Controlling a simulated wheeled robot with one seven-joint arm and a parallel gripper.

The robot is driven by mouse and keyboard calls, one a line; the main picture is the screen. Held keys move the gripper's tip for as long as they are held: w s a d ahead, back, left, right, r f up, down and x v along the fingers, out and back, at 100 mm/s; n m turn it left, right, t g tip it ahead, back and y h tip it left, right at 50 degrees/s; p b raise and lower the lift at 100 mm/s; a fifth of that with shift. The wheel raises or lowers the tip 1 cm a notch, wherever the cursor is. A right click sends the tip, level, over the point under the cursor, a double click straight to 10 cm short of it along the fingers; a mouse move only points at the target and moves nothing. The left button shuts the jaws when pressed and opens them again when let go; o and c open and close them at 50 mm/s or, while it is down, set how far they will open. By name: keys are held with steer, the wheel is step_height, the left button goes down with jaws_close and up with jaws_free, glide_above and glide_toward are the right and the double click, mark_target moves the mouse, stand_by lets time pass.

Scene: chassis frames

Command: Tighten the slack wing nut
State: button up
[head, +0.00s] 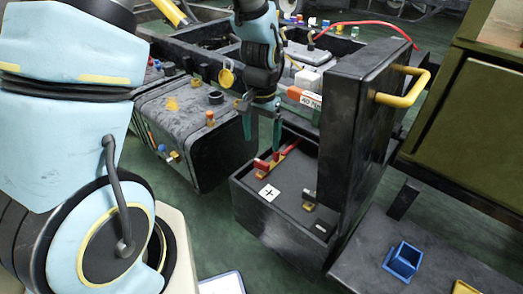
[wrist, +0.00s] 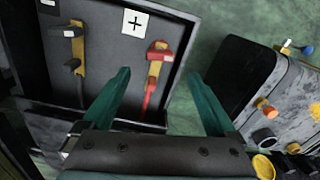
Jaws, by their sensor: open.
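An open black battery box (head: 275,235) stands below my gripper (head: 262,128). On its dark top, a red clamp (head: 262,165) on a brass-coloured strip sits near a white plus label (head: 269,193). A second, dark fitting with brass (head: 309,206) sits at the other side. In the wrist view, the red clamp (wrist: 157,52) shows between and beyond the fingertips of my gripper (wrist: 158,76), with the dark fitting (wrist: 73,50) to the left. Which fitting carries the slack wing nut is too small to tell. My gripper is open and empty, pointing down, apart from the clamp.
The raised black lid (head: 352,130) with a yellow handle (head: 403,86) stands right of the box. A grey tank (head: 190,130) with several knobs and caps lies left. A blue open block (head: 403,261) sits on the lower right surface. A red cable (head: 370,25) arches behind.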

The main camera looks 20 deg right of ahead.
steer(key=shift+r, duration=1.5)
steer(key=shift+w+a, duration=0.1)
steer(key=a+r+n+p, duration=0.2)
steer(key=a+r+n, duration=0.2)
steer(key=a, duration=0.8)
steer(key=a+r+n+t+p, duration=0.1)
steer(key=a+r+n+p, duration=0.2)
steer(key=a+r, duration=0.6)
steer(key=a+n, duration=0.2)
steer(key=a, duration=0.2)
steer(key=shift+w+a+t, duration=0.2)
steer(key=shift+w+t, duration=0.1)
steer(key=shift+w, duration=0.05)
steer(key=shift+c, duration=0.3)
